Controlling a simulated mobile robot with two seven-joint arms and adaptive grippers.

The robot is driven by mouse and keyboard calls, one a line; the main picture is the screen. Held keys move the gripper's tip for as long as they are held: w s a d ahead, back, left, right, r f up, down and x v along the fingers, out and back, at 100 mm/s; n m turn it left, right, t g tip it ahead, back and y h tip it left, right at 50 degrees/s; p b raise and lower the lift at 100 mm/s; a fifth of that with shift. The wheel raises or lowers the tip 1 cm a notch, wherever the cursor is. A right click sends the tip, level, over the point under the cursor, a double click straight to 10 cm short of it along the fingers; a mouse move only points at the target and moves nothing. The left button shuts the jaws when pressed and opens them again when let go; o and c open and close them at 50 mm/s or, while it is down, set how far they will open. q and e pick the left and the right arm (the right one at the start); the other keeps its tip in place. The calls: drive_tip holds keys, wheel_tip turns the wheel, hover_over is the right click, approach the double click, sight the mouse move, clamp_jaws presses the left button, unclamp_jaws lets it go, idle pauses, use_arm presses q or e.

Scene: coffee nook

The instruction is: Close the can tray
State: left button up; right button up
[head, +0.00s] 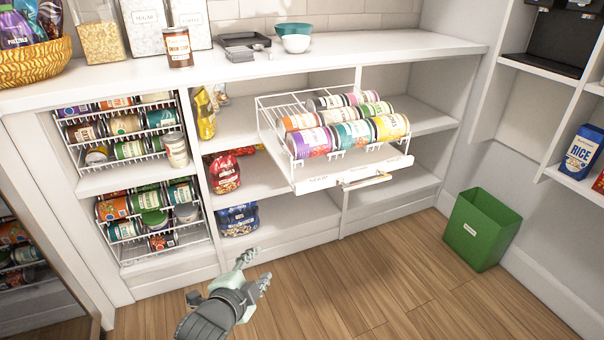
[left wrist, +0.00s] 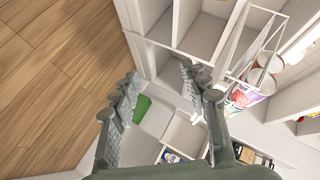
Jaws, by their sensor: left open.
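The can tray (head: 354,178) is a white wire rack on a sliding board, pulled out from the middle shelf of the white cabinet. Several colourful cans (head: 351,135) lie on their sides in it. A handle (head: 365,181) is on its front. My left gripper (head: 256,270) is open and empty, low over the floor, in front and to the left of the tray and apart from it. In the left wrist view the open fingers (left wrist: 160,95) show, with part of the tray's wire side (left wrist: 247,38) at the upper right. My right gripper is not in view.
A green bin (head: 480,229) stands on the floor at the right. Wire can racks (head: 125,131) fill the left shelves. Snack bags (head: 224,174) sit on shelves left of the tray. The counter (head: 330,52) above holds bowls and jars. The wooden floor in front is clear.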

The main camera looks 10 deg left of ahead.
use_arm(q)
drive_tip(key=w+d+r+m+t+h, duration=0.1)
drive_tip(key=r+m, duration=0.1)
drive_tip(key=r, duration=0.2)
drive_tip(key=w+d+r+m+t, duration=0.2)
drive_tip(key=r, duration=0.2)
drive_tip(key=w+d+r+m+t+h, duration=0.1)
drive_tip(key=w+r+m, duration=0.1)
drive_tip(key=r, duration=0.3)
drive_tip(key=shift+d+m+t+h, duration=0.3)
drive_tip(key=shift+d+m+t, duration=0.1)
drive_tip(key=shift+m, duration=0.1)
clamp_jaws()
approach(301, 167)
drive_tip(key=w+d, duration=0.2)
drive_tip(key=d, duration=0.1)
drive_tip(key=shift+d, duration=0.15)
drive_tip(key=w+a, duration=0.2)
drive_tip(key=w, duration=0.1)
drive_tip(key=shift+w+a+p, duration=0.15)
drive_tip(key=shift+w+p, duration=0.2)
drive_tip(key=shift+p, duration=0.05)
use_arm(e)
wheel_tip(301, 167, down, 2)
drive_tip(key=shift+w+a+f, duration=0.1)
